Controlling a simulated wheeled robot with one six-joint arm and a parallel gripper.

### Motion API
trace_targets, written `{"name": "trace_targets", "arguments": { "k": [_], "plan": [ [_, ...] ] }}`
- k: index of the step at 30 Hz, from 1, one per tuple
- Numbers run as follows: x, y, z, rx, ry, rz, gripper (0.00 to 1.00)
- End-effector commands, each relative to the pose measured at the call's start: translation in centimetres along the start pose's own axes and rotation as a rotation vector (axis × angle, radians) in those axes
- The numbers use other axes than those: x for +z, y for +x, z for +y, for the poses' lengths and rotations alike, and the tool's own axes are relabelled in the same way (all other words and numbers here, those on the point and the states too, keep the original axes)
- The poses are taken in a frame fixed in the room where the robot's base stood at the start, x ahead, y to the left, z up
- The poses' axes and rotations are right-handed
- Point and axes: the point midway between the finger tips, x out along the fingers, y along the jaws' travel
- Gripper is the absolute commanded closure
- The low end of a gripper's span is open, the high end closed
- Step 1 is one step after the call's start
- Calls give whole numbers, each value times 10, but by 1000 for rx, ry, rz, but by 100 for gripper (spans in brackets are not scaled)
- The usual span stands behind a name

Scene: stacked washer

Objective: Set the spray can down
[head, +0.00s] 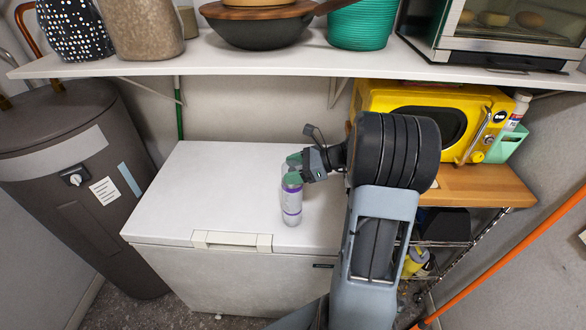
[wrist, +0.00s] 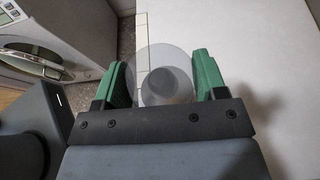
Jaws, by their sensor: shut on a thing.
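The spray can (head: 292,201) is silver-grey with purple bands and stands upright in the head view. My gripper (head: 294,166) is shut on its upper end with green fingers. In the wrist view the can's round, see-through-looking top (wrist: 165,73) sits between the two green fingers of my gripper (wrist: 165,78). The can is over the white chest freezer lid (head: 215,185), near its front edge. I cannot tell whether its base touches the lid.
The freezer's handle (head: 232,240) is at its front. A shelf (head: 290,62) with pots and baskets hangs above the back. A yellow microwave (head: 435,115) stands on a wooden top to the right. A grey tank (head: 80,180) stands left. The lid's left half is clear.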

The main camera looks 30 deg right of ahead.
Motion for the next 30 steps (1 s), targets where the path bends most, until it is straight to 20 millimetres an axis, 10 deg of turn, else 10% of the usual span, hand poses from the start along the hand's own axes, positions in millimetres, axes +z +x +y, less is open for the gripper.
{"name": "trace_targets", "arguments": {
  "k": [5, 6, 12, 23, 30],
  "plan": [
    [-3, 1, 0, 0, 0, -1, 91],
    [-2, 1, 0, 0, 0, 0, 31],
    [-2, 1, 0, 1, 0, 0, 12],
    [0, -3, 0, -1, -1, 0, 9],
    [-2, -42, -1, -5, -2, 0, 9]
  ]
}}
